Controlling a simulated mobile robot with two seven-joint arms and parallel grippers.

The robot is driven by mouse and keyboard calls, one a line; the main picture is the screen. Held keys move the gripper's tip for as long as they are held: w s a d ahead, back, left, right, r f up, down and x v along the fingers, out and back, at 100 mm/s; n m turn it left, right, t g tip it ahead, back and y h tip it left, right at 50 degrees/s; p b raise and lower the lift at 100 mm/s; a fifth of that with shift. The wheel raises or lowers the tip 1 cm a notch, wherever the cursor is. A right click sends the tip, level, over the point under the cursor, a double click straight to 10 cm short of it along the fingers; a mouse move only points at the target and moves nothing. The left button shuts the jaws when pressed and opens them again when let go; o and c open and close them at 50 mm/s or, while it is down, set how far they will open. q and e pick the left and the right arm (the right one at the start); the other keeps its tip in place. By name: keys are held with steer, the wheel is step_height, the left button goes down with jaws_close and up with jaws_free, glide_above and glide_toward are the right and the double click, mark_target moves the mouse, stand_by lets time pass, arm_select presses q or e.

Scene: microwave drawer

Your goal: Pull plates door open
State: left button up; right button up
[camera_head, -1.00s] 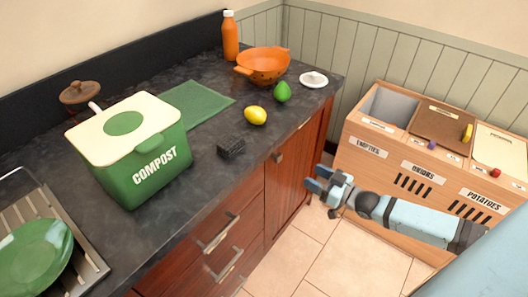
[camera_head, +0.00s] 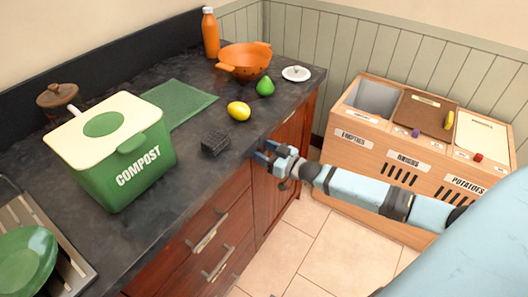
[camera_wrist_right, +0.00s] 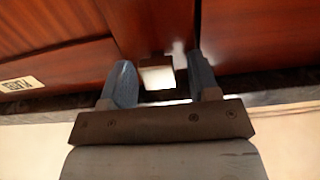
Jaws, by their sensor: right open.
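The door (camera_head: 268,205) is a reddish-brown wooden cabinet front under the counter, right of the drawers, and looks shut. My right gripper (camera_head: 266,152) is at the door's upper part, just under the counter edge, with its blue fingers open. In the right wrist view, the open fingers (camera_wrist_right: 158,84) stand either side of a pale metal handle (camera_wrist_right: 158,78) in front of red wood. I cannot tell whether they touch it. The gripper hides the handle in the head view. My left gripper is not in view.
Drawers with metal handles (camera_head: 207,235) lie left of the door. A wooden bin unit (camera_head: 340,165) stands to the right, with tiled floor (camera_head: 335,250) between. The counter holds a green compost bin (camera_head: 120,165), a lemon (camera_head: 239,111) and an orange colander (camera_head: 245,62).

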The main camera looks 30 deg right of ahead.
steer(key=shift+w, duration=0.15)
steer(key=shift+c, duration=0.4)
jaws_close()
steer(key=shift+s, duration=0.2)
